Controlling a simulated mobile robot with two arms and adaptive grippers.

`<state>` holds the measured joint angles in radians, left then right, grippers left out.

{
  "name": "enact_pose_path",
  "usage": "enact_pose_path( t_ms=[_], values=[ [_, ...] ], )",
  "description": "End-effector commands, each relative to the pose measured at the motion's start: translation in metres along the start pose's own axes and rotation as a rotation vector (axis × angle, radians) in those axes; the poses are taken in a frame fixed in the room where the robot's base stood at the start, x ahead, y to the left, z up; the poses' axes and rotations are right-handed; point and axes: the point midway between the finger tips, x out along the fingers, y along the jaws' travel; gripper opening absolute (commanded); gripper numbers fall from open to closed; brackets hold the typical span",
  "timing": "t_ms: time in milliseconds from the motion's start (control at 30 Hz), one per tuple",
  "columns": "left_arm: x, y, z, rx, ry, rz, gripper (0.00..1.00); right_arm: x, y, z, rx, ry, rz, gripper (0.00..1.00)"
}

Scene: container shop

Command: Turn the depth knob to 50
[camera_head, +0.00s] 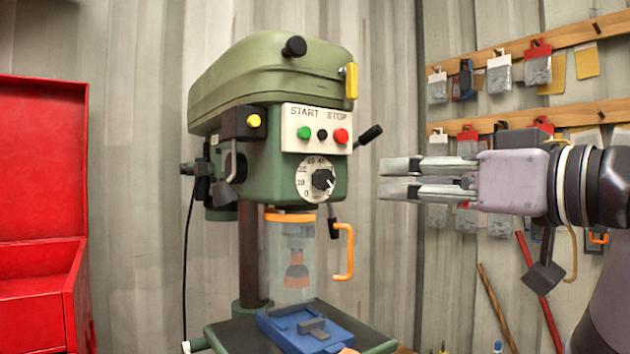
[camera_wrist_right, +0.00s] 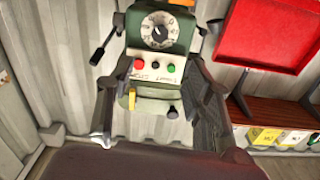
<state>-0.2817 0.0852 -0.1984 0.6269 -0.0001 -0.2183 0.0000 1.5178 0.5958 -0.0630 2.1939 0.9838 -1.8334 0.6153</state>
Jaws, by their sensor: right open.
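The depth knob (camera_head: 322,179) is a black knob on a round white dial with numbers, on the front of the green drill press (camera_head: 270,75). The dial's small marks are too blurred to read the exact setting. The knob also shows in the right wrist view (camera_wrist_right: 159,32), upside down, at the top centre. My right gripper (camera_head: 382,179) is to the right of the dial, pointing left at about its height, apart from it. Its two fingers are parted with nothing between them. In the right wrist view the fingers (camera_wrist_right: 155,125) frame the drill press. My left gripper is not in view.
Green and red buttons (camera_head: 341,135) sit above the dial. A black-tipped lever (camera_head: 370,134) sticks out to the right. A clear guard with an orange handle (camera_head: 345,252) hangs below. A red toolbox (camera_head: 40,200) stands at left. Pegboard goods (camera_head: 538,65) hang behind my right arm.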

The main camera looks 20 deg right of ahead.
Motion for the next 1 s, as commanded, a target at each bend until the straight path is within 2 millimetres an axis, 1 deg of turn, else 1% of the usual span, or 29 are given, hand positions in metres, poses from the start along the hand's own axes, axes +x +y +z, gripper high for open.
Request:
enact_pose_path(
  t_ms=[67,167,300,467,600,700,800,900,1000],
  values=[
    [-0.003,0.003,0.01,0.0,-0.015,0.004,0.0,0.007,0.0,-0.001,0.001,-0.003,-0.001,0.47],
    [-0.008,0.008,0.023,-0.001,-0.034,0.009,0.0,0.023,-0.001,0.0,0.003,-0.007,-0.002,0.47],
    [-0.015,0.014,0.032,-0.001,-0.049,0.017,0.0,0.053,-0.001,-0.001,0.004,-0.008,-0.003,0.47],
    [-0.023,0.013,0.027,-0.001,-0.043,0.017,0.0,0.088,-0.001,-0.001,0.003,-0.006,-0.003,0.47],
    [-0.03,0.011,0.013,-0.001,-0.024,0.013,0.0,0.119,-0.001,-0.001,0.003,-0.007,-0.002,0.47],
    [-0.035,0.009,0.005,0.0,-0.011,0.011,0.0,0.138,-0.001,-0.002,0.004,-0.005,-0.003,0.47],
    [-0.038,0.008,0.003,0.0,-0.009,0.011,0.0,0.153,-0.001,-0.001,0.002,-0.005,-0.002,0.47],
    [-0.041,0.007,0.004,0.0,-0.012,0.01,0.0,0.164,-0.001,-0.001,0.003,-0.003,-0.002,0.47],
    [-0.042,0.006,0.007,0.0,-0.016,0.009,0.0,0.17,-0.001,0.0,0.002,-0.002,-0.002,0.47]
  ],
)
